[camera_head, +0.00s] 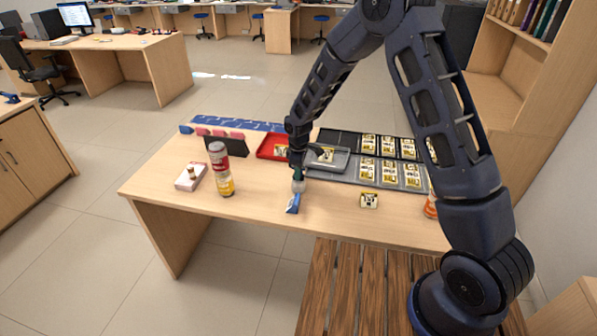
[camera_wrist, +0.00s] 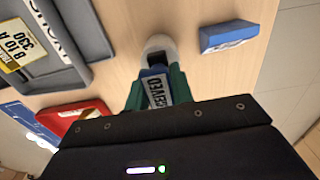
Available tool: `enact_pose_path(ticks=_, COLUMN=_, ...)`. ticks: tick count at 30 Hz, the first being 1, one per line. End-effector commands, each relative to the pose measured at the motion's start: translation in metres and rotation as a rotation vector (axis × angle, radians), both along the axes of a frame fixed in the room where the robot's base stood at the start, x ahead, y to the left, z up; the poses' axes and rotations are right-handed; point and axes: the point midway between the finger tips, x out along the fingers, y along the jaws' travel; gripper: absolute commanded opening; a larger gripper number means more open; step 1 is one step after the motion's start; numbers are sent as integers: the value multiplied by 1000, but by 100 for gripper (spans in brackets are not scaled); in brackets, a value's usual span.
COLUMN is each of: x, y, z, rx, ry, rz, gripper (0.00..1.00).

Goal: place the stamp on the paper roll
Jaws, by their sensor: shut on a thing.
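A whitish round paper roll (camera_wrist: 158,44) with a dark opening stands just beyond the stamp in the wrist view. In the head view, my gripper (camera_head: 298,172) points down directly over the paper roll (camera_head: 299,186), near the front of the counter. The held stamp is mostly hidden there. I cannot tell whether the stamp touches the roll.
A second blue labelled block (camera_head: 293,204) lies close in front of the roll. A grey tray (camera_head: 340,160) and a red tray (camera_head: 264,153) are behind. A stacked can pair (camera_head: 221,170) and a white box (camera_head: 188,183) stand left.

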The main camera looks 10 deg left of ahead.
Motion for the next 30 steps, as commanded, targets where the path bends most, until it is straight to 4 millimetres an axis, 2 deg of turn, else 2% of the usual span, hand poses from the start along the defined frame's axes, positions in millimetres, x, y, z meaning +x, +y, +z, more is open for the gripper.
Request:
enact_pose_path(ticks=9, x=0, y=0, z=-3, rx=0, ry=0, rz=0, gripper=0)
enact_pose_path(ticks=10, x=0, y=0, z=-2, rx=0, ry=0, rz=0, gripper=29)
enact_pose_path(ticks=12, x=0, y=0, z=-2, rx=0, ry=0, rz=0, gripper=43)
enact_pose_path(ticks=13, x=0, y=0, z=-2, rx=0, ry=0, rz=0, gripper=45)
enact_pose_path(ticks=23, x=0, y=0, z=1, rx=1, ry=-1, rz=0, gripper=45)
enact_pose_path(ticks=26, x=1, y=1, z=9, rx=2, ry=-1, rz=-1, gripper=45)
enact_pose_path(ticks=30, x=1, y=1, z=32, rx=4, ry=-2, rz=-1, gripper=45)
